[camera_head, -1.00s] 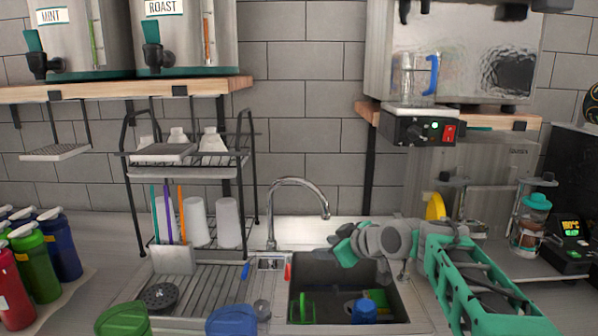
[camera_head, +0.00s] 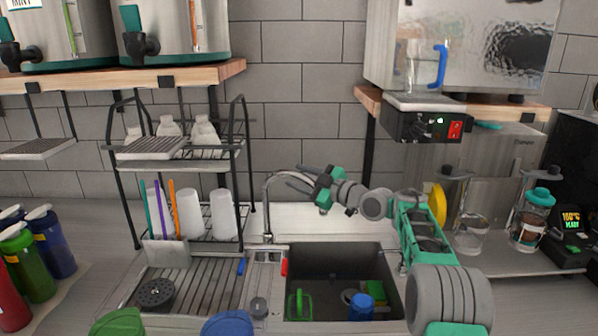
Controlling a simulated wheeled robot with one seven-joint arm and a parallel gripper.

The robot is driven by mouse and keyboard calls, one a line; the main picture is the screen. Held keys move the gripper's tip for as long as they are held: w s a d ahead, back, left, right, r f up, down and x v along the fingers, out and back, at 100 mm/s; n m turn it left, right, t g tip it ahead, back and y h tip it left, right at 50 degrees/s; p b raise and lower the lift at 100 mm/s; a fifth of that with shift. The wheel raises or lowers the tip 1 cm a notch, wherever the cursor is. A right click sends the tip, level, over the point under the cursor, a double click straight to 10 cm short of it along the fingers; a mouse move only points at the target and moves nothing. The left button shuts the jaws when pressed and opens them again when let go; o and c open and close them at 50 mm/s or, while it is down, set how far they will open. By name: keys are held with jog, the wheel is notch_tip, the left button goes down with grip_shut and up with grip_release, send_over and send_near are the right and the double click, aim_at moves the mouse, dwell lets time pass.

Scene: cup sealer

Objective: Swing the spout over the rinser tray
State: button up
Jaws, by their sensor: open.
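The chrome spout (camera_head: 268,200) rises behind the sink and arches to the right; its outlet end is hidden behind my gripper. My gripper (camera_head: 300,179) is open, with its fingers pointing left at the upper part of the spout. Whether it touches the spout, I cannot tell. The dark sink basin (camera_head: 340,260) lies below my gripper. The ribbed metal tray (camera_head: 200,283) left of the basin may be the rinser tray; a round perforated disc (camera_head: 155,293) lies on it. A blue-marked handle (camera_head: 241,266) and a red-marked handle (camera_head: 284,267) stand at the spout's base.
A wire rack (camera_head: 180,160) with white cups (camera_head: 223,215) and coloured straws stands left of the spout. Green and blue items lie in the basin. A scale with a glass jug sits on the right shelf (camera_head: 500,112). Bottles (camera_head: 50,240) stand at the far left.

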jog(key=c, duration=0.9)
grip_shut()
jog(key=shift+r, duration=0.2)
dwell(0.4)
